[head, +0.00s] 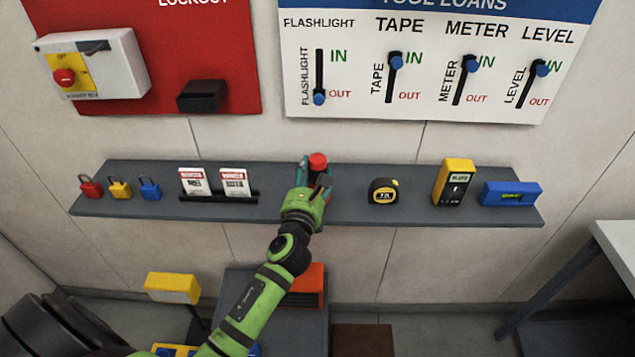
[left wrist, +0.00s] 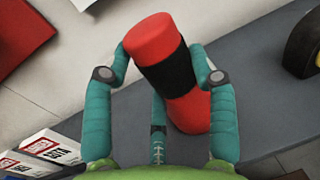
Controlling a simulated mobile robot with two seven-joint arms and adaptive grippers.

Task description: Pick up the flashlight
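The flashlight (head: 318,162) is red with a black band and stands on the grey wall shelf (head: 275,212), near its middle. In the left wrist view the flashlight (left wrist: 150,42) appears large and tilted between the teal fingers. My left gripper (head: 313,177) is at the shelf with its fingers around the flashlight. In the left wrist view, the gripper (left wrist: 160,65) has one finger on each side and another below. Whether the fingers press on the flashlight is unclear. Its lower part is partly hidden by my gripper in the head view. My right gripper is not in view.
On the shelf, padlocks (head: 120,188) and tags (head: 235,182) stand left; a tape measure (head: 384,191), yellow meter (head: 454,183) and blue level (head: 510,194) stand right. The tool loans board (head: 430,60) hangs above, its flashlight slider (head: 319,97) at OUT.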

